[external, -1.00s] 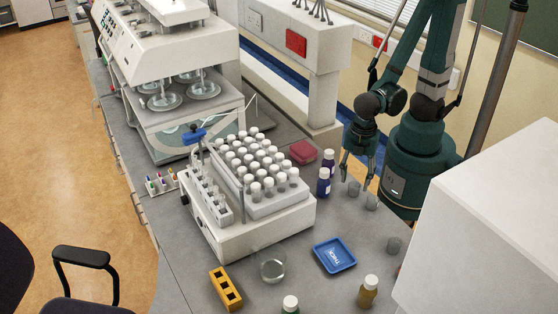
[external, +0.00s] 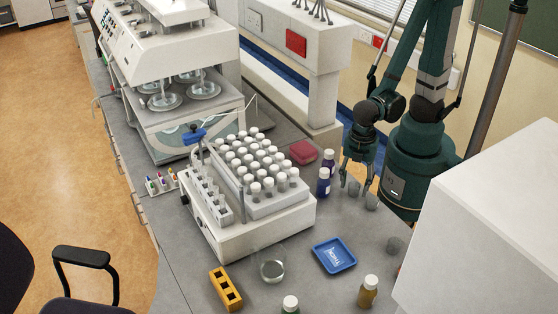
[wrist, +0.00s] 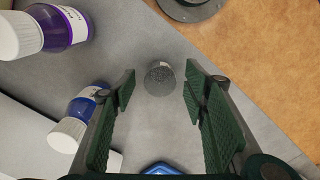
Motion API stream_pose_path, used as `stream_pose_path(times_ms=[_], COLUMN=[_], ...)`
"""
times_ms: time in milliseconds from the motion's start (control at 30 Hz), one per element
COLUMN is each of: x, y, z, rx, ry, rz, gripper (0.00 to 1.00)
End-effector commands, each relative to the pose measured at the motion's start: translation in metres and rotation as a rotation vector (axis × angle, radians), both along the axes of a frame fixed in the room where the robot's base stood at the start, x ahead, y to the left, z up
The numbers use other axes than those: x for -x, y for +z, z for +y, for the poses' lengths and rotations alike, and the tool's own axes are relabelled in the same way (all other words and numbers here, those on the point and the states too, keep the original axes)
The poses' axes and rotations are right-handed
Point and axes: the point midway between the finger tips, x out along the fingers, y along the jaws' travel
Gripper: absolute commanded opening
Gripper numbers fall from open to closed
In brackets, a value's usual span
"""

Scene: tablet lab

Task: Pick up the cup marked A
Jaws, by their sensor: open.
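My gripper (external: 356,184) is open and points down above the nearest cups. In the wrist view, one cup (wrist: 160,80) lies ahead, between the lines of the two open fingers (wrist: 160,92), with nothing held. I cannot tell which of the three cups it is.
A purple bottle (wrist: 66,27) and a blue bottle (wrist: 80,112) stand left of the fingers in the wrist view. A blue tray (external: 334,256), a yellow rack (external: 226,289) and a glass beaker (external: 271,268) are toward the front. A white box (external: 490,230) stands at right.

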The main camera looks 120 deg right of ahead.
Motion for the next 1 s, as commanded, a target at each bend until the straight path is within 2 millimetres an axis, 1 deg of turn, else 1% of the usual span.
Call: stream_pose_path(times_ms=[67,200,233,733,1000], x=[0.0,0.0,0.0,0.0,0.0], y=[0.0,0.0,0.0,0.002,0.013], z=[0.0,0.0,0.0,0.0,0.0], rx=[0.0,0.0,0.0,0.0,0.0], ry=[0.0,0.0,0.0,0.0,0.0], rz=[0.0,0.0,0.0,0.0,0.0], gripper=[0.43,0.24,0.21,0.21,0.21])
